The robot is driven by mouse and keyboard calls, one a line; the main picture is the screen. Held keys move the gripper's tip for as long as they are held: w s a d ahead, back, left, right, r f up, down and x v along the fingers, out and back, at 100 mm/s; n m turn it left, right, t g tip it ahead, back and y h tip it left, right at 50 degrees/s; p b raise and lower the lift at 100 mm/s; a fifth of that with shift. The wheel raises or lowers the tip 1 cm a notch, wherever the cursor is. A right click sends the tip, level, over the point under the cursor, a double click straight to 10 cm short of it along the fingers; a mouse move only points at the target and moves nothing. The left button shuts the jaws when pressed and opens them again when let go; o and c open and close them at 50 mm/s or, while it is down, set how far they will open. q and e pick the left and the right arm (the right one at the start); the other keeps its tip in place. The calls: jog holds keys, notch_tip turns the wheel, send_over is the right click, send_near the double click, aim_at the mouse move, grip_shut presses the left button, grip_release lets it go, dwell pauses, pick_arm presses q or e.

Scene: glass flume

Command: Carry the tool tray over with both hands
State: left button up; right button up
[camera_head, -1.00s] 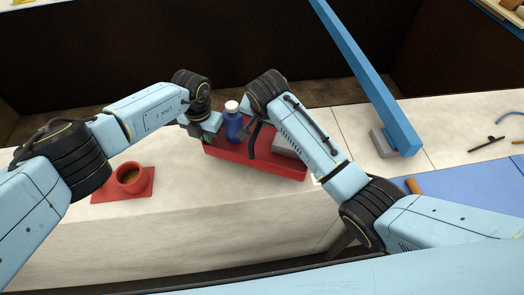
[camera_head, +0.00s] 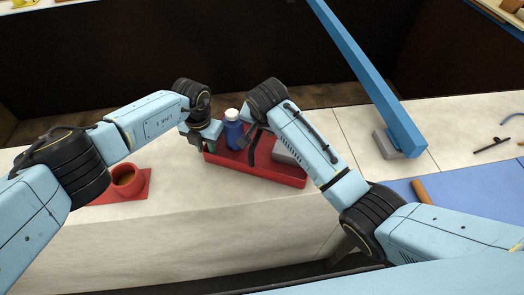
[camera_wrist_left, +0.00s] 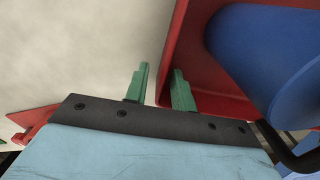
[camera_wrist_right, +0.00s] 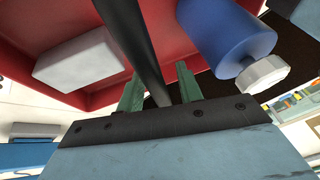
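The red tool tray (camera_head: 268,176) lies on the white bench top. A blue bottle (camera_head: 233,132) with a white cap and a grey block (camera_head: 288,152) are in it. A black handle bar (camera_wrist_right: 147,50) rises across the tray. My left gripper (camera_wrist_left: 160,85) is at the tray's left end, one green finger outside the red wall and one inside. Its fingers stand apart, with the wall between them. My right gripper (camera_wrist_right: 158,88) is over the tray, its fingers apart on either side of the black bar. Its fingertips are hidden in the head view.
A red cup (camera_head: 127,180) stands on a red mat left of the tray. A blue beam (camera_head: 372,80) slants down to a grey block on the right. A blue mat (camera_head: 465,203) with an orange-brown handle (camera_head: 421,190) lies at right. Bench is clear in front of the tray.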

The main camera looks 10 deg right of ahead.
jog(key=shift+s+a+r, duration=0.1)
jog(key=shift+s+r, duration=0.1)
jog(key=shift+r, duration=0.25)
pick_arm(q)
notch_tip(320, 180, up, 12)
pick_arm(e)
jog(key=v, duration=1.1)
pick_arm(q)
jog(key=shift+s, duration=0.1)
pick_arm(e)
jog(key=shift+s+f, duration=0.1)
jog(key=shift+s, duration=0.05)
